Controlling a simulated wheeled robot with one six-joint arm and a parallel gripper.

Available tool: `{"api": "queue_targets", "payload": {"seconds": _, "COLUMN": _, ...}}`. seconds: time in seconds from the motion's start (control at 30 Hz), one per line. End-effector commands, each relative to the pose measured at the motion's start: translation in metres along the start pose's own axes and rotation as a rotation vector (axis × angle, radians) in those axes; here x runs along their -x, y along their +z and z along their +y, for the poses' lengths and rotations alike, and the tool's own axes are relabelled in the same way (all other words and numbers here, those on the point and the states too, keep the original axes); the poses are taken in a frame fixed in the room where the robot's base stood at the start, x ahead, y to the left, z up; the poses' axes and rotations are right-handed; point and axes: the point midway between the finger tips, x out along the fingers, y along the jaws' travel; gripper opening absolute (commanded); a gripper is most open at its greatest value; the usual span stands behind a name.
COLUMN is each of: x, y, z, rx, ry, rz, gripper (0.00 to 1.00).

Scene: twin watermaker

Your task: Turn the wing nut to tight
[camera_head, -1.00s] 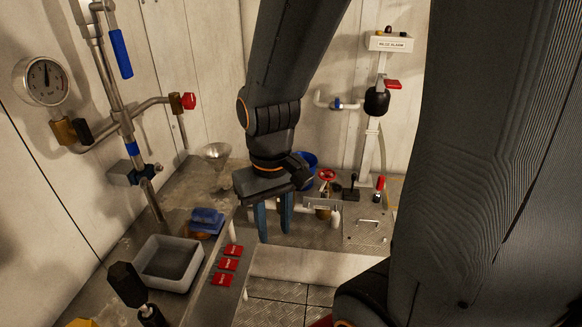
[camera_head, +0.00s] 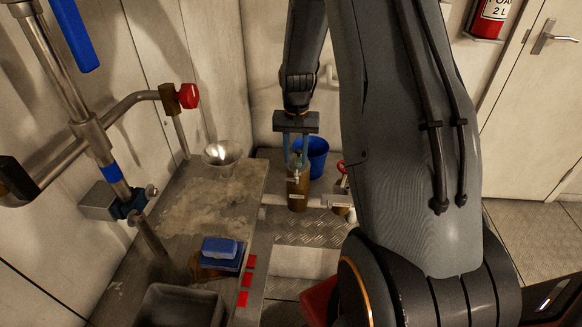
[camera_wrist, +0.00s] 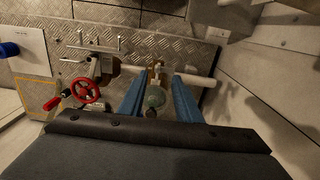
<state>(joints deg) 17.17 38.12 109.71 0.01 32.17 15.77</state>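A brass-coloured cylindrical housing (camera_head: 297,193) stands on the low metal deck, with a small fitting (camera_head: 294,175) on its top. I cannot make out clearly whether this fitting is the wing nut. In the wrist view a small brass piece (camera_wrist: 158,66) shows beyond a rounded, pale greenish top (camera_wrist: 155,98), between my fingers. My gripper (camera_head: 296,166) points down over the housing, its two blue fingers apart. In the wrist view my gripper (camera_wrist: 159,78) is open, with a gap on both sides of the brass piece; no contact is visible.
A blue bucket (camera_head: 314,157) stands close behind the housing. A red handwheel valve (camera_wrist: 87,91) sits left of it in the wrist view. A pale pipe (camera_wrist: 196,79) runs beside the housing.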

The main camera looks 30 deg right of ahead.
Motion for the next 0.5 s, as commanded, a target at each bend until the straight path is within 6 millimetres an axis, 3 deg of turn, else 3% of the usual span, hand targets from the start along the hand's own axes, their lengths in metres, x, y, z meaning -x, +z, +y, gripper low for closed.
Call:
{"api": "queue_targets", "payload": {"seconds": 0.17, "x": -0.016, "y": -0.007, "z": 0.007, "rx": -0.022, "ry": 0.001, "rz": -0.003, "gripper": 0.31}}
{"api": "queue_targets", "payload": {"seconds": 0.5, "x": -0.065, "y": -0.006, "z": 0.008, "rx": -0.024, "ry": 0.001, "rz": -0.002, "gripper": 0.31}}
